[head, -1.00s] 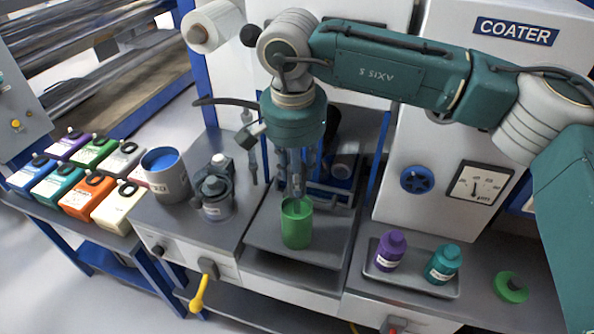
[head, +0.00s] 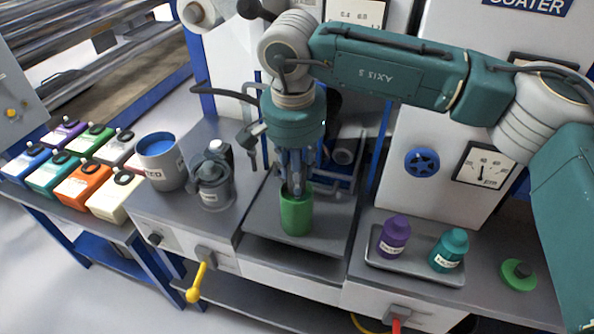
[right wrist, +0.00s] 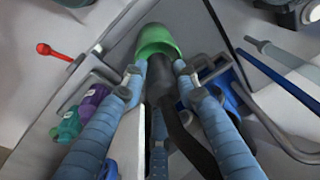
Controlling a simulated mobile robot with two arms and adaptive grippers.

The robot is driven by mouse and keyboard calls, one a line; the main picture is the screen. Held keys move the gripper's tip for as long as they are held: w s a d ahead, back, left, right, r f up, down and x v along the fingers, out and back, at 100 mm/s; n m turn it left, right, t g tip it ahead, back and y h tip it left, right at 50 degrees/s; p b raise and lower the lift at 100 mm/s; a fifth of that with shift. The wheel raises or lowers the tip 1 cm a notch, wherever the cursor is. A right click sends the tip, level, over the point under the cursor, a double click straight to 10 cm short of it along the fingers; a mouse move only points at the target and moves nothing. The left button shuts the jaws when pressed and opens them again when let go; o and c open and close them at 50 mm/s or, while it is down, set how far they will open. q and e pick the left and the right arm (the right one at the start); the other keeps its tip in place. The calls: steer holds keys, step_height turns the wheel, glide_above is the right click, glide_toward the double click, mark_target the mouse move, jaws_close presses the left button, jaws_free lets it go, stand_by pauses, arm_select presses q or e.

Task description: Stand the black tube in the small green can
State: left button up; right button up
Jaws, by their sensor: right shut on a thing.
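The small green can (head: 296,212) stands upright on the grey tray in the middle of the bench. My right gripper (head: 294,188) is directly above it, pointing down, fingertips at about the rim. In the right wrist view the gripper (right wrist: 158,78) is shut on the black tube (right wrist: 160,82), a dark shape between the blue-grey fingers. The tube reaches the mouth of the green can (right wrist: 158,40). Its lower end is hidden, so I cannot tell how deep it sits. In the head view the fingers and can hide the tube. My left gripper is not in view.
A small tray (head: 375,262) with a purple bottle (head: 394,238) and a teal bottle (head: 449,252) is to the right. A green lid (head: 518,274) lies farther right.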

steer(key=o, duration=1.2)
steer(key=shift+c, duration=0.2)
steer(key=shift+r, duration=0.15)
